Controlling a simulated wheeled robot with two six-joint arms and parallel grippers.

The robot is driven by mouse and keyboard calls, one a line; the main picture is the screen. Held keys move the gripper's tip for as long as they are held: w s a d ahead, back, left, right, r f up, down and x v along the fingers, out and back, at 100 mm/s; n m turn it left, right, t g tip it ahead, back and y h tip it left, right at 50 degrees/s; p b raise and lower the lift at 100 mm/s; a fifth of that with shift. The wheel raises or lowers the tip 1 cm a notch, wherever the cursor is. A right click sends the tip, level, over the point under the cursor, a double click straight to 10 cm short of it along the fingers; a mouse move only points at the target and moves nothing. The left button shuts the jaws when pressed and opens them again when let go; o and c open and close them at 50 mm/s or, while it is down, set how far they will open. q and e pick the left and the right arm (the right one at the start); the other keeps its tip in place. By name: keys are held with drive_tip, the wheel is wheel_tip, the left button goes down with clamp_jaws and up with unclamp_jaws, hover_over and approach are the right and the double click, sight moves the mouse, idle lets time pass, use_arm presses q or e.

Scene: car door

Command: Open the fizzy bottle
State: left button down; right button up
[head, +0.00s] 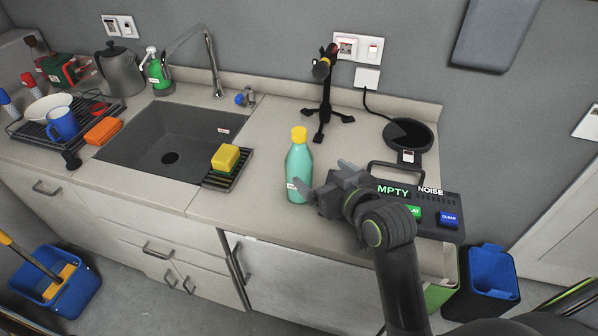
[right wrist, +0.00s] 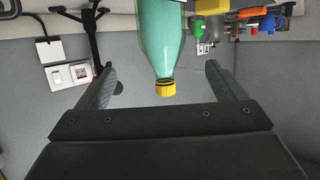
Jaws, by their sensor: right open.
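The fizzy bottle (head: 299,172) is teal green with a yellow cap (head: 299,134) and stands upright on the counter, right of the sink. My right gripper (head: 330,182) is just right of the bottle, with its fingers spread and nothing held. In the right wrist view the picture is upside down, and the bottle (right wrist: 161,35) with its yellow cap (right wrist: 165,88) shows between the two open fingers (right wrist: 165,85). I cannot tell whether a finger touches the bottle. The cap is on the bottle. My left gripper is not in either view.
A black stand (head: 323,95) is behind the bottle, and a round black pad (head: 408,134) with a cable is behind right. A dark box with buttons (head: 436,207) sits under my right arm. The sink (head: 168,140) and a yellow sponge (head: 226,157) on a rack are left.

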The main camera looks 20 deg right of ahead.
sight(306, 165)
drive_tip(key=x, duration=0.4)
drive_tip(key=shift+w+a+f+p, duration=0.1)
drive_tip(key=shift+w+p, duration=0.1)
drive_tip(key=shift+p, duration=0.1)
drive_tip(key=shift+w+f, duration=0.15)
drive_tip(key=shift+w, duration=0.35)
drive_tip(key=shift+a+f+p+x, duration=0.15)
drive_tip(key=shift+p+x, duration=0.3)
drive_tip(key=shift+x, duration=0.65)
drive_tip(key=shift+a+f+p+x, duration=0.1)
drive_tip(key=shift+p+x, duration=0.3)
drive_tip(key=shift+x, duration=0.65)
drive_tip(key=shift+w+f, duration=0.25)
drive_tip(key=shift+w, duration=0.15)
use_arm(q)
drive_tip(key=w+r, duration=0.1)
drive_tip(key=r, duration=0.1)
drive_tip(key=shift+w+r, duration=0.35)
